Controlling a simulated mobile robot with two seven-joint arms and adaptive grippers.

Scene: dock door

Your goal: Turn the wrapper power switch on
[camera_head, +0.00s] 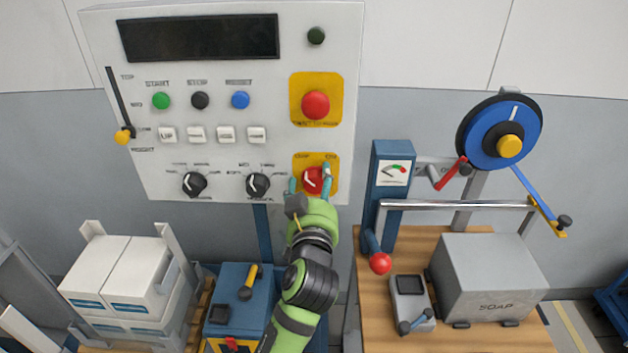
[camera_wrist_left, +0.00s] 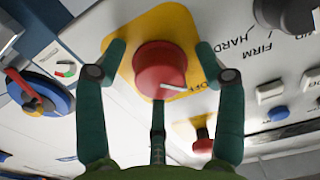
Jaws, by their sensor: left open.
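The wrapper power switch is a red rotary knob (camera_head: 312,181) with a white pointer line, on a yellow plate (camera_head: 301,160) at the lower right of the grey control panel. In the left wrist view the red knob (camera_wrist_left: 158,66) fills the middle, and its white line points towards the printed word OFF. My left gripper (camera_head: 310,178) is in front of the switch, fingers open on either side of the knob. In the left wrist view, gaps show between the side fingers and the knob; whether the lower finger touches it I cannot tell. My right gripper is not in view.
A red mushroom button (camera_head: 315,105) on yellow sits above the switch. Two black selector knobs (camera_head: 258,185) are to its left. A blue post with a gauge (camera_head: 393,173), a film wheel (camera_head: 500,130) and a grey SOAP box (camera_head: 490,275) stand right.

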